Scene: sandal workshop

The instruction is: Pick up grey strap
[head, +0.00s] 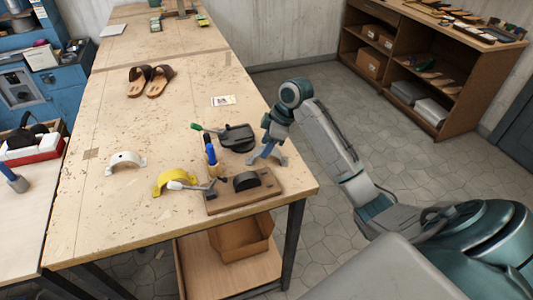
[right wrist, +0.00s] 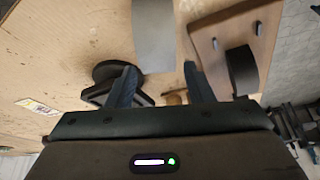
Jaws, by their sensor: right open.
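The grey strap (head: 281,157) is a small curved band standing on the bench near its right edge, partly hidden by my right gripper (head: 266,152). In the right wrist view the grey strap (right wrist: 153,36) shows ahead of the fingertips, roughly in line with the gap between them. My right gripper (right wrist: 160,77) is open, pointing down, with nothing between its fingers. I cannot tell whether a finger touches the strap. My left gripper is not in view.
A wooden board (head: 218,203) with a black curved piece (head: 246,181) lies just in front. A black tool with a green handle (head: 236,138) stands to the left. A yellow strap (head: 172,179), a white strap (head: 125,160) and sandals (head: 158,82) are farther left.

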